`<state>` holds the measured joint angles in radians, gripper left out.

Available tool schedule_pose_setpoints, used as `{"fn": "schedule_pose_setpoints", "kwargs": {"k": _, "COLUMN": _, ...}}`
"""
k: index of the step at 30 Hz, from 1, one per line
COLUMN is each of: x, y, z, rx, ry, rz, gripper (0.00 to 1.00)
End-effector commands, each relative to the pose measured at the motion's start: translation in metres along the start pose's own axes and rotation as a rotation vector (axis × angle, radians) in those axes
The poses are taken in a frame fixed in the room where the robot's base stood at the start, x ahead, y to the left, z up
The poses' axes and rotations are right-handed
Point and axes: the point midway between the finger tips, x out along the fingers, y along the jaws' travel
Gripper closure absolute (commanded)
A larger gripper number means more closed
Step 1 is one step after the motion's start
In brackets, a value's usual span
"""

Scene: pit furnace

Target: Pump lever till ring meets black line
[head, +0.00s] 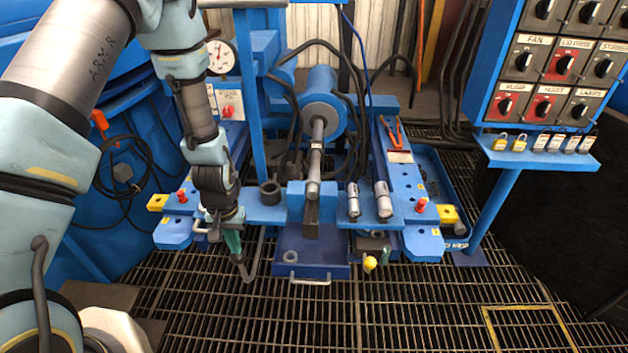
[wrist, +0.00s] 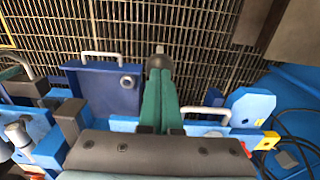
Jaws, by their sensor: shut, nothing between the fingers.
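My gripper (head: 237,256) points down at the front left of the blue press frame. Its teal fingers are together and empty; they also show in the wrist view (wrist: 160,78). A grey bent rod (head: 251,274), perhaps the lever, hangs just right of the fingertips. In the wrist view a dark knob with a grey tip (wrist: 159,49) lies at or just beyond the fingertips; I cannot tell whether they touch. A grey rod (head: 316,155) runs forward from the blue cylinder (head: 320,82). I cannot make out which ring is meant, nor a black line.
A blue tray (head: 325,268) with a front handle is right of my gripper. A yellow knob (head: 370,263) stands farther right. A control panel (head: 545,75) with padlocks is at the right. A dial gauge (head: 220,57) is behind my arm. The grating in front is clear.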

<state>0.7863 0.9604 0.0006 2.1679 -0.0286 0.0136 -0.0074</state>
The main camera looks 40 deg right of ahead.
Motion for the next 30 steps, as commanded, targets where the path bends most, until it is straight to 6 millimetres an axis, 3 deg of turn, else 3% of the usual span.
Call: {"fn": "schedule_pose_setpoints", "kwargs": {"k": 30, "x": 0.049, "y": 0.0, "z": 0.012, "rx": 0.0, "ry": 0.0, "rz": 0.0, "gripper": 1.0}}
